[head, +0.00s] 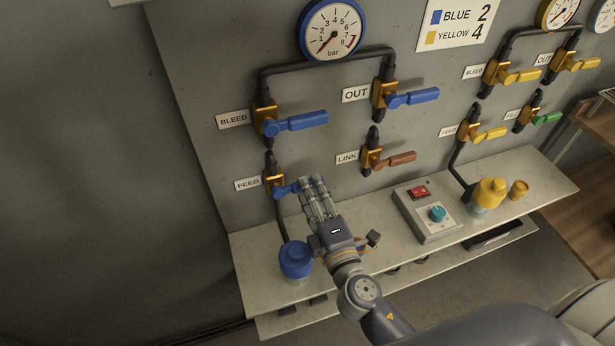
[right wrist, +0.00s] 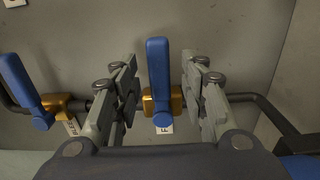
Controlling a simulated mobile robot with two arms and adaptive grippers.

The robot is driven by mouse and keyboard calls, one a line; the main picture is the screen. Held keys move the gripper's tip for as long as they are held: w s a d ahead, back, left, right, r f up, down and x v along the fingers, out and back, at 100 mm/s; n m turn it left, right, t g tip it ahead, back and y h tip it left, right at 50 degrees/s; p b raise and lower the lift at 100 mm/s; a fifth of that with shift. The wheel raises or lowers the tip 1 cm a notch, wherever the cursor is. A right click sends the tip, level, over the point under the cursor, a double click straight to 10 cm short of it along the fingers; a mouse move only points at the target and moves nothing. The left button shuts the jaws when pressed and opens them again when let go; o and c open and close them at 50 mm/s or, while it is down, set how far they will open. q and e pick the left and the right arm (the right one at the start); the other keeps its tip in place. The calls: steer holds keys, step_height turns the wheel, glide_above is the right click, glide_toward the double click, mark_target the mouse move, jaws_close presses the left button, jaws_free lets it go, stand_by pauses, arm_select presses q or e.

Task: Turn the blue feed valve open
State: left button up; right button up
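The blue feed valve has a brass body (head: 273,178) on the wall pipe, beside the FEED label (head: 247,184). Its blue handle (head: 284,190) points to the right, across the vertical pipe, partly hidden by my right gripper (head: 315,183). In the right wrist view the handle (right wrist: 158,75) stands between the two spread fingers of my right gripper (right wrist: 160,95), with a gap on both sides. The right gripper is open and holds nothing. My left gripper is not in view.
Above are the blue BLEED handle (head: 296,123), the blue OUT handle (head: 413,97) and a blue-rimmed gauge (head: 331,30). The brown LINK handle (head: 395,160) is to the right. A blue-capped jar (head: 296,259) and a switch box (head: 428,212) stand on the shelf (head: 262,246).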

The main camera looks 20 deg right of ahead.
steer(key=w, duration=0.2)
steer(key=shift+w+r+p, duration=0.1)
steer(key=shift+w+p, duration=0.2)
steer(key=shift+w, duration=0.25)
jaws_close()
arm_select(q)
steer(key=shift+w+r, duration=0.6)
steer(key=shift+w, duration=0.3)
